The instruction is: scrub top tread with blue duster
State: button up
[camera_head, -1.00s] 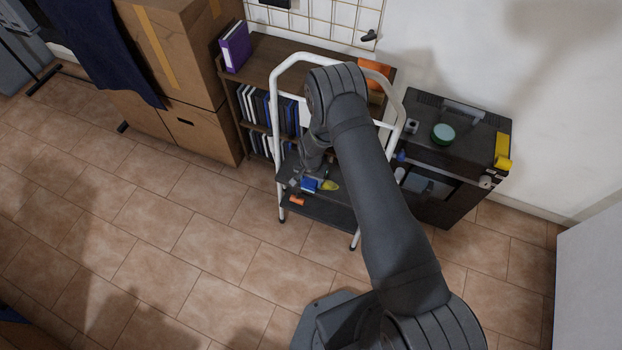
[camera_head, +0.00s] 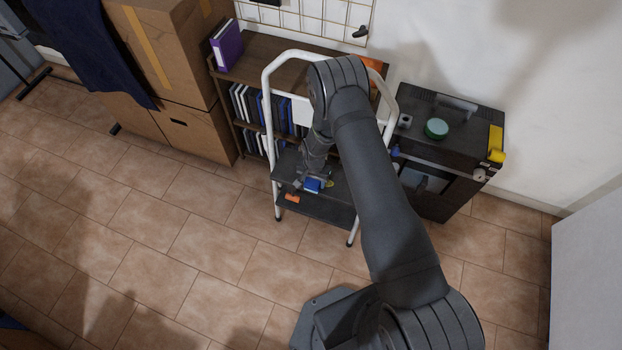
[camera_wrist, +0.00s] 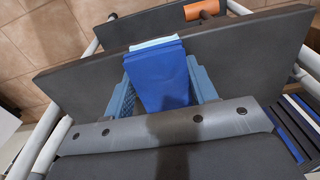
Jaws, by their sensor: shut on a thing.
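A white-framed stepladder with dark treads stands in front of the bookshelf. My gripper (camera_wrist: 162,92) is shut on the blue duster (camera_wrist: 160,75), a folded blue block with a pale edge. The duster also shows in the head view (camera_head: 312,185), low over the top tread (camera_head: 340,188). In the wrist view the top tread (camera_wrist: 245,60) spreads out beneath the duster. I cannot tell whether they touch. A small yellow patch or object (camera_head: 329,183) shows right beside the duster, partly hidden.
An orange-handled item (camera_head: 292,198) lies on the lower tread (camera_head: 325,210). White ladder rails (camera_head: 268,120) rise on both sides. A dark cabinet (camera_head: 450,150) with a green round item (camera_head: 436,129) stands right. Cardboard boxes (camera_head: 180,90) stand left. Floor in front is clear.

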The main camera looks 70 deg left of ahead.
aim_at(332, 191)
jog(key=shift+w+d+f, duration=0.15)
jog(key=shift+w+d, duration=0.3)
jog(key=shift+d, duration=0.1)
jog(key=shift+r, duration=0.55)
jog(key=shift+w+d, duration=2.1)
jog(key=shift+f, duration=0.45)
